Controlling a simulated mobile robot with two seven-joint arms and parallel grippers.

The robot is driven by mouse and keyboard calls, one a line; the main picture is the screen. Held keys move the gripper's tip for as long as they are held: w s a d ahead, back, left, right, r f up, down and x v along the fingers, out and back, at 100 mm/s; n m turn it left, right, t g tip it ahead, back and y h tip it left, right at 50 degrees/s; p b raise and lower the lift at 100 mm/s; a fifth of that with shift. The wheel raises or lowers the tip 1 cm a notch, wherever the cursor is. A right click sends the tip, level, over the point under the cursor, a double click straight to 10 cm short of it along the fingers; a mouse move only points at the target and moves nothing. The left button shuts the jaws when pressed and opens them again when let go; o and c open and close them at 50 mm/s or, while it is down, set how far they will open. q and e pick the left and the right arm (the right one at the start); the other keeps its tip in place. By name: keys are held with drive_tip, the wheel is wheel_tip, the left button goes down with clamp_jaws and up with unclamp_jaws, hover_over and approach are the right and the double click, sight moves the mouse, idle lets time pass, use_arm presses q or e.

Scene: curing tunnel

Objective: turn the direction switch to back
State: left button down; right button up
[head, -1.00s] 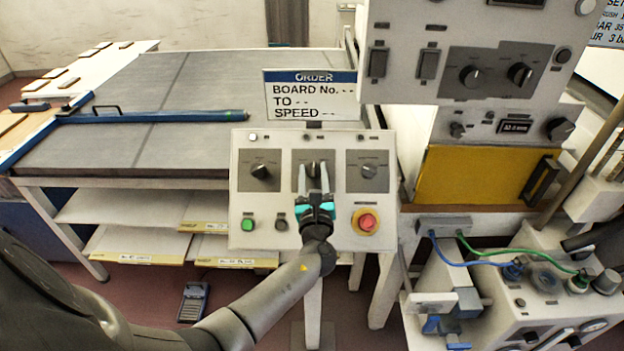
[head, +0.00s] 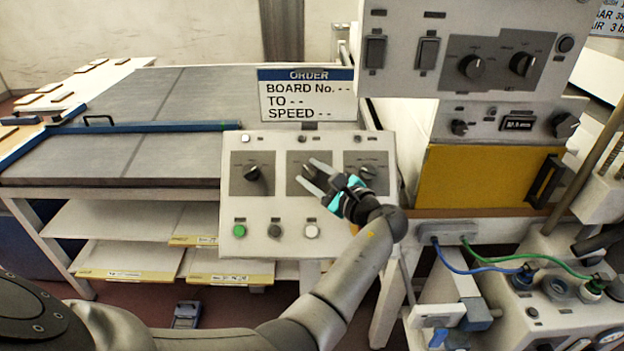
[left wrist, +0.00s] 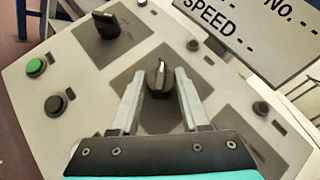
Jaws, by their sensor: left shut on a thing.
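The control panel (head: 292,258) stands in front of me with three dark rotary knobs in a row. My left gripper (head: 312,174) is shut on the middle knob (left wrist: 158,80), its fingers on either side of it. The fingers point up and left in the head view. In the left wrist view the knob stands between the fingertips (left wrist: 160,85), and the panel looks tilted. The left knob (head: 252,173) and right knob (head: 367,172) are free. Their small labels are too blurred to read, so I cannot tell which is the direction switch. My right gripper is not in view.
A green button (head: 239,231), a dark button (head: 274,231) and a white button (head: 311,231) sit low on the panel. An order sign (head: 306,100) stands behind. A cabinet with a yellow door (head: 478,178) is at right.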

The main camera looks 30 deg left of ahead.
use_arm(q)
drive_tip(key=shift+r+n+g, duration=0.1)
drive_tip(key=shift+n+g, duration=0.4)
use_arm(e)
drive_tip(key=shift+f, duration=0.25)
use_arm(q)
drive_tip(key=shift+c, duration=2)
unclamp_jaws()
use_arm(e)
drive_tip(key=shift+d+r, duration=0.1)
